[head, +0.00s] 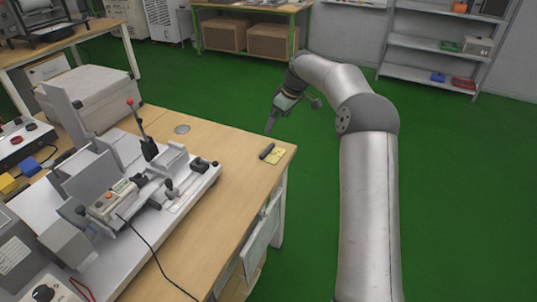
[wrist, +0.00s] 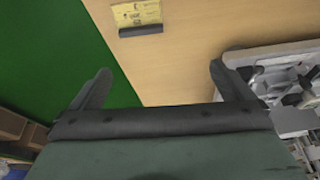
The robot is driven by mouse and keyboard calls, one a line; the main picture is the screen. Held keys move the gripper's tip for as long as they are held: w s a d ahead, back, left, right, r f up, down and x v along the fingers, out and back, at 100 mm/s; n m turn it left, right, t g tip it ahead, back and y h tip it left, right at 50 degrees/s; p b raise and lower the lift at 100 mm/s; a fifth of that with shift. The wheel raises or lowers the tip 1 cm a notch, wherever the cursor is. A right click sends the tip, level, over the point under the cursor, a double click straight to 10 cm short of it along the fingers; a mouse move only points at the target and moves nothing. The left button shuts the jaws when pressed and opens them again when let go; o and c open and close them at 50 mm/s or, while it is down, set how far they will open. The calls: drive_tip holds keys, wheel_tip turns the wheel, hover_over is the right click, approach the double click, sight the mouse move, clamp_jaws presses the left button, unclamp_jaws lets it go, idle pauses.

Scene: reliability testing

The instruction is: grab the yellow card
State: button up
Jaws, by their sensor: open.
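The yellow card (head: 274,156) lies flat near the right corner of the wooden workbench (head: 236,150). A dark cylindrical object (head: 267,151) lies right beside it. In the wrist view the yellow card (wrist: 137,13) is at the top, with dark print on it, and the dark object (wrist: 141,31) lies along its lower edge. My gripper (head: 270,131) is at the bench's far edge, beyond the card in the head view. In the wrist view my gripper (wrist: 160,78) has its fingers wide apart with nothing between them, and the card is ahead of them.
A grey test machine with levers (head: 150,165) stands on the bench to the left and shows at the right of the wrist view (wrist: 290,85). A black cable (head: 155,258) runs over the front of the bench. The bench top around the card is mostly clear.

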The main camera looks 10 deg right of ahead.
drive_tip(key=w+d+f, duration=0.2)
drive_tip(key=w+d, duration=0.1)
drive_tip(key=p, duration=0.1)
hover_over(269, 150)
drive_tip(key=s+d, duration=0.2)
drive_tip(key=f, duration=1)
drive_tip(key=shift+w+a+f, duration=0.2)
drive_tip(key=shift+a, duration=0.05)
drive_tip(key=shift+t+y, duration=0.3)
drive_tip(key=shift+d+p+x, duration=0.2)
drive_tip(key=shift+p+x, duration=0.2)
drive_tip(key=shift+x, duration=1)
drive_tip(key=shift+d+p+x, duration=0.15)
drive_tip(key=shift+p+x, duration=0.25)
drive_tip(key=shift+x, duration=1.05)
drive_tip(key=shift+s+f, duration=0.1)
drive_tip(key=shift+f, duration=0.05)
drive_tip(key=c, duration=0.7)
